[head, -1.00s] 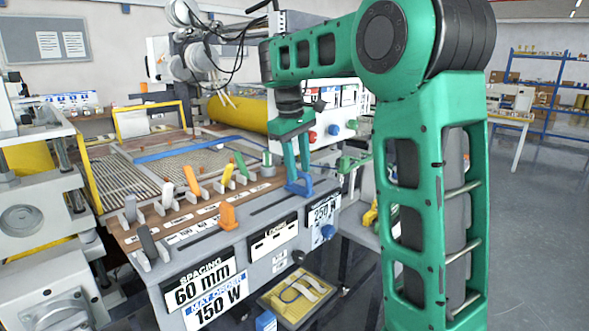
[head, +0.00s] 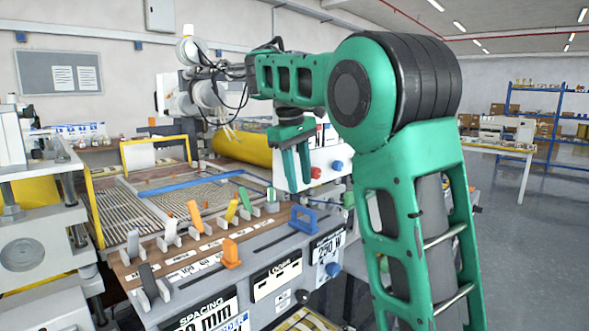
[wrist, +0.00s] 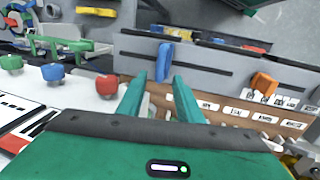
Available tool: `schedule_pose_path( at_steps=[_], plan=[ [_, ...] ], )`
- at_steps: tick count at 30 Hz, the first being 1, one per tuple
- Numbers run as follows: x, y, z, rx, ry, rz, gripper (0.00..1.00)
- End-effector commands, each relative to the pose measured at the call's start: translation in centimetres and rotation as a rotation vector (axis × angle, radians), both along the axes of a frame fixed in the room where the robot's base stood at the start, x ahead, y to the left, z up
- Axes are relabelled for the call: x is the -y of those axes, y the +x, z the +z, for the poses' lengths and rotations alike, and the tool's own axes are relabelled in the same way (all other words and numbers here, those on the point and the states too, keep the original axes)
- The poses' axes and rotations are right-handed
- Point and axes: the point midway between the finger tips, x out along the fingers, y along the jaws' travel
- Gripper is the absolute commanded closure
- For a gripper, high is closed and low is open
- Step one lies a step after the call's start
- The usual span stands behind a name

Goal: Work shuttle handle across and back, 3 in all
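A blue loop-shaped handle (head: 303,219), seemingly the shuttle handle, stands upright in a long slot on the machine's front ledge. It also shows in the wrist view (wrist: 164,62), just beyond the fingertips and lined up with the gap between them. My gripper (head: 300,185) is above the handle and apart from it. In the wrist view my gripper (wrist: 159,77) has its two green fingers spread, with nothing held between them. An orange handle (head: 231,253) stands farther left on the ledge.
A row of coloured levers (head: 232,209) stands left of the blue handle. Red and blue knobs (wrist: 106,86) are on a white panel beside my gripper. A yellow roll (head: 242,147) lies behind, with a mesh bed (head: 205,193) at left.

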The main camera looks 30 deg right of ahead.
Motion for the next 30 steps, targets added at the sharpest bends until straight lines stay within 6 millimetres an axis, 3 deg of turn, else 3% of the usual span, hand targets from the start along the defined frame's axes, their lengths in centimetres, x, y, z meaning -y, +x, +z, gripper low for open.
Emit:
schedule_pose_path(
  at_steps=[12, 25, 29, 30],
  plan=[
    [-0.5, 0.0, 2.6, -0.001, 0.000, -0.001, 0.67],
    [-0.6, -0.1, 3.0, 0.001, 0.001, 0.000, 0.67],
    [0.1, -0.5, 2.7, -0.004, 0.005, -0.016, 0.98],
    [0.8, -1.0, 2.3, -0.009, 0.008, -0.031, 1.00]
  ],
)
